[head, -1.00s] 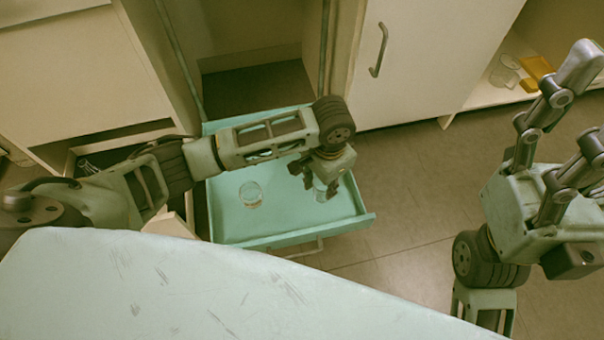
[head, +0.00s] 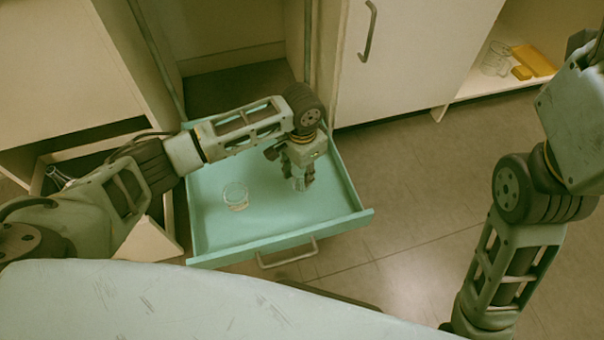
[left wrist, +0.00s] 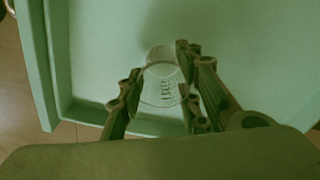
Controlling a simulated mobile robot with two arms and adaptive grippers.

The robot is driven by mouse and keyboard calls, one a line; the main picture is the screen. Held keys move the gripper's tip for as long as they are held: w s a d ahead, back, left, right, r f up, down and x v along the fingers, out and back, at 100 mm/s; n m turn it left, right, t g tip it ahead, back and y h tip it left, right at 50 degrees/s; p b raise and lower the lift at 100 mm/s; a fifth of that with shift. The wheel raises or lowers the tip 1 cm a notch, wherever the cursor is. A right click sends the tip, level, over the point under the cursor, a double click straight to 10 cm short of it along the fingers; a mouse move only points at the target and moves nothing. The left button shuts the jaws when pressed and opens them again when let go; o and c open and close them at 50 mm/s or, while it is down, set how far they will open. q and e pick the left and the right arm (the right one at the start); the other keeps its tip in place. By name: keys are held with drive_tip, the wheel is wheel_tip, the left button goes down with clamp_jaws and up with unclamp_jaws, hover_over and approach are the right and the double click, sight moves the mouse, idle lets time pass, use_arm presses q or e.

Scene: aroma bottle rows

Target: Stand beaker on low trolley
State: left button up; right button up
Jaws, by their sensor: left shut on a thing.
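A clear glass beaker with dark printed marks (left wrist: 160,82) is between the two fingers of my left gripper (left wrist: 155,98), which is shut on it. In the head view my left gripper (head: 300,182) points down inside a teal tray with raised walls (head: 345,165), right of its middle. The fingers mostly hide the beaker there. Whether its base touches the tray floor I cannot tell.
The tray has a front handle (head: 287,252). Yellow blocks (head: 534,60) and glassware lie on a shelf. Floor right of the tray is clear.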

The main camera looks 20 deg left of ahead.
idle(0.3)
use_arm(q)
drive_tip(key=o, duration=1.1)
drive_tip(key=shift+f, duration=0.1)
drive_tip(key=shift+o, duration=0.2)
